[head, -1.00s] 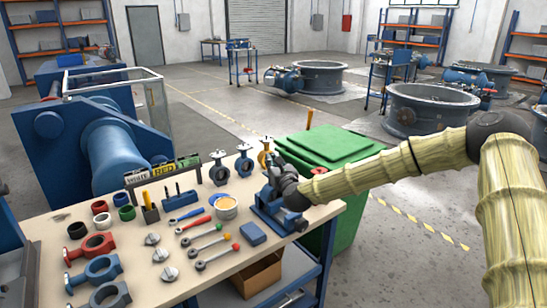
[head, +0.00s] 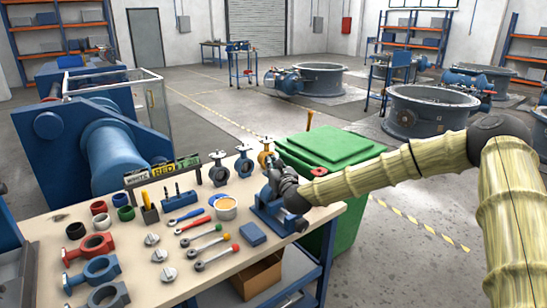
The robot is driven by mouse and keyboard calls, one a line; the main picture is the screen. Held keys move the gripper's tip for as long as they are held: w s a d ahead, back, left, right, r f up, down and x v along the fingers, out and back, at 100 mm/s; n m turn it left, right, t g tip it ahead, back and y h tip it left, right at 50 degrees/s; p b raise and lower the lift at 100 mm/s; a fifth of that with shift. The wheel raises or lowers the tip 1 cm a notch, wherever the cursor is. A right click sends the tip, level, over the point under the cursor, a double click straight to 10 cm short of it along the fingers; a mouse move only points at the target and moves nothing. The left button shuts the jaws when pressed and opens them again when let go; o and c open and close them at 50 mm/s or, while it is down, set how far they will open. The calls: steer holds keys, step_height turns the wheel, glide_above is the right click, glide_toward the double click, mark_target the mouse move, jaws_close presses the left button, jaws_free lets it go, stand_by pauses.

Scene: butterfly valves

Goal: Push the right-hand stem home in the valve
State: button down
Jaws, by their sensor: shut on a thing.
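My gripper (head: 273,182) is low over the blue vise (head: 272,212) at the bench's right end. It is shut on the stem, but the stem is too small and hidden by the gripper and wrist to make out. A valve in the vise is also mostly hidden, so I cannot tell how deep the stem sits. Three valves stand upright at the back edge: a grey one (head: 218,168), a blue one (head: 244,163) and a yellow one (head: 266,155). Several levers with coloured knobs, one of them red (head: 235,248), lie left of the vise.
Red and blue valve bodies (head: 92,248) lie at the bench's left front. A blue block (head: 252,233) lies close to the vise. A green bin (head: 335,155) stands behind and right of the bench. A colour-word sign (head: 162,172) stands at the back.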

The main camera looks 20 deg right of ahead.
steer(key=shift+s+a+f+b, duration=0.1)
steer(key=shift+s+f+b, duration=0.05)
steer(key=shift+f+b, duration=0.65)
steer(key=shift+s+a+f+b, duration=0.1)
steer(key=shift+s+f+b, duration=0.1)
steer(key=shift+f+b, duration=0.5)
steer(key=shift+s+f+b, duration=0.15)
steer(key=shift+f+b, duration=0.55)
steer(key=shift+f, duration=0.15)
stand_by(1.9)
stand_by(0.6)
steer(key=c, duration=1.6)
jaws_free()
steer(key=shift+r, duration=0.1)
steer(key=shift+o, duration=0.6)
steer(key=shift+w+r+p, duration=0.2)
steer(key=shift+r+p, duration=0.15)
steer(key=shift+r, duration=1.05)
steer(key=shift+w+d+r, duration=0.15)
steer(key=shift+w+r, duration=0.05)
steer(key=shift+r, duration=0.65)
steer(key=shift+w+r+p, duration=0.1)
steer(key=shift+r+p, duration=0.35)
steer(key=shift+r, duration=0.95)
